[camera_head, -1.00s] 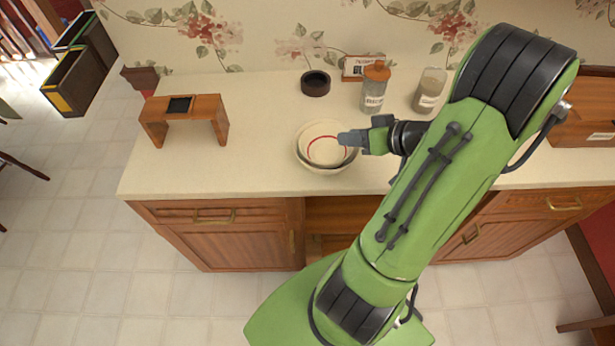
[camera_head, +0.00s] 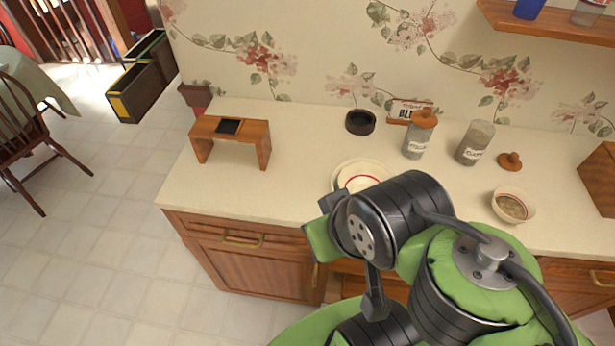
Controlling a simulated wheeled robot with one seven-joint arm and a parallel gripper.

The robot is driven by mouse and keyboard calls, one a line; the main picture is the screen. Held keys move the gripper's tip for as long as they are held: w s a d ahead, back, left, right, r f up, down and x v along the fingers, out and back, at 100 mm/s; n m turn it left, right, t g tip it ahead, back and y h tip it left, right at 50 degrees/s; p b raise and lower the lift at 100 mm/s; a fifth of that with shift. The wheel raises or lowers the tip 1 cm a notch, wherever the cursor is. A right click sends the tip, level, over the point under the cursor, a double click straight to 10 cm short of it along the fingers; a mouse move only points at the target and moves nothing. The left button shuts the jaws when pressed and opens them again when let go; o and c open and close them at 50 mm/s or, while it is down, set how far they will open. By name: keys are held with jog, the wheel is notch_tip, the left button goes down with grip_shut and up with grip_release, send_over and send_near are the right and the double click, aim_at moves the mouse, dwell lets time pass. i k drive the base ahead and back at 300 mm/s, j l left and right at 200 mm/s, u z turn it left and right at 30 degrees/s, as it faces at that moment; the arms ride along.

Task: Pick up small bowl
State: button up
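A pale bowl with a red ring inside (camera_head: 360,179) shows at the middle of the counter, within the rim of a wider pale dish (camera_head: 348,168). My arm hides their lower right part. A second small pale bowl (camera_head: 513,205), with a brownish inside, stands on the counter at the right. My gripper (camera_head: 332,203) seems to be at the grey and green parts left of my wrist, in front of the red-ringed bowl in the picture. Its fingertips are not clear, and I cannot tell whether it touches or holds anything.
A wooden stand (camera_head: 245,130) with a dark square on it is at the left. A black ring-shaped dish (camera_head: 360,122), a small sign (camera_head: 408,110), two jars (camera_head: 419,138) (camera_head: 474,143) and a loose lid (camera_head: 510,161) are behind. The counter left of the bowls is clear.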

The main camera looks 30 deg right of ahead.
aim_at(512, 205)
jog(key=z, duration=2.55)
